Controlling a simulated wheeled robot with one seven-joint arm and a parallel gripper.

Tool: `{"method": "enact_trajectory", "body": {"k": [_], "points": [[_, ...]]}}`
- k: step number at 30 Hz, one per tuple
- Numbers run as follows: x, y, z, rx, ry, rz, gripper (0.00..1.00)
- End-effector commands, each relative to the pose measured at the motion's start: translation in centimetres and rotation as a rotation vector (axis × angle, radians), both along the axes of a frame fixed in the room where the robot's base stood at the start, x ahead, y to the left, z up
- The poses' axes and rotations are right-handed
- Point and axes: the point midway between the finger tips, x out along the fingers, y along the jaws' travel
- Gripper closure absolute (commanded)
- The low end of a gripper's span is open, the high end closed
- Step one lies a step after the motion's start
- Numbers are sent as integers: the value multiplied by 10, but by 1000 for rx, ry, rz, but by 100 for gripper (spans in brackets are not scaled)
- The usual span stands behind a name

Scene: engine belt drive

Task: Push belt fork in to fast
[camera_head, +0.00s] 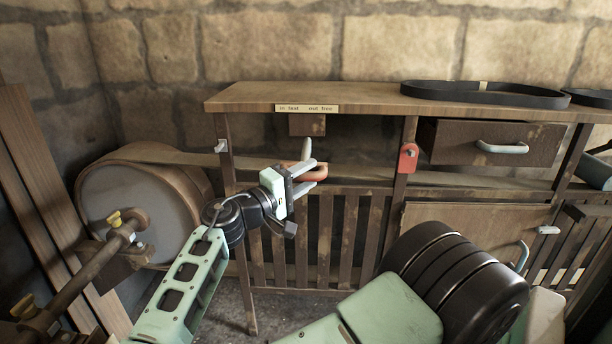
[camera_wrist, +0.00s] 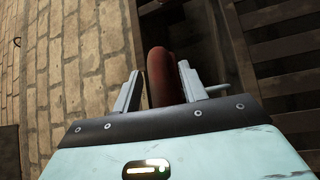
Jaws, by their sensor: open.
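The belt fork shows as a rounded orange-red piece (camera_head: 318,171) under the bench top in the head view, with a pale upright peg (camera_head: 306,148) close by. My gripper (camera_head: 307,177) is open at the fork, its two fingers pointing right. In the wrist view, the red-brown fork end (camera_wrist: 163,75) stands between the open fingers of my gripper (camera_wrist: 160,80). The right finger looks very near or touching it; a gap shows at the left finger. The fork's far part is hidden. A label (camera_head: 307,108) on the bench edge reads "in fast" at left and "out free" at right.
A large drum (camera_head: 130,215) with a flat belt (camera_head: 185,157) stands left. A wooden bench (camera_head: 365,97) has slats below. A red tag (camera_head: 408,158) hangs on a post, beside a drawer (camera_head: 490,142). A black belt loop (camera_head: 485,92) lies on top.

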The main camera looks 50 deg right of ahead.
Motion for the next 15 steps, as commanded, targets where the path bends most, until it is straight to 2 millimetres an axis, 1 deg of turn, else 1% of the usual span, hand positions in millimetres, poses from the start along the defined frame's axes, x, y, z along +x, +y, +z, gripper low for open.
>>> {"method": "enact_trajectory", "body": {"k": [9, 11, 12, 13, 14, 15], "points": [[0, -2, 0, 0, 1, 0, 58], [0, -2, 0, 0, 1, 0, 74], [0, -2, 0, 0, 1, 0, 85], [0, -2, 0, 0, 1, 0, 94], [0, -2, 0, 0, 1, 0, 100], [0, -2, 0, 0, 1, 0, 100]]}}
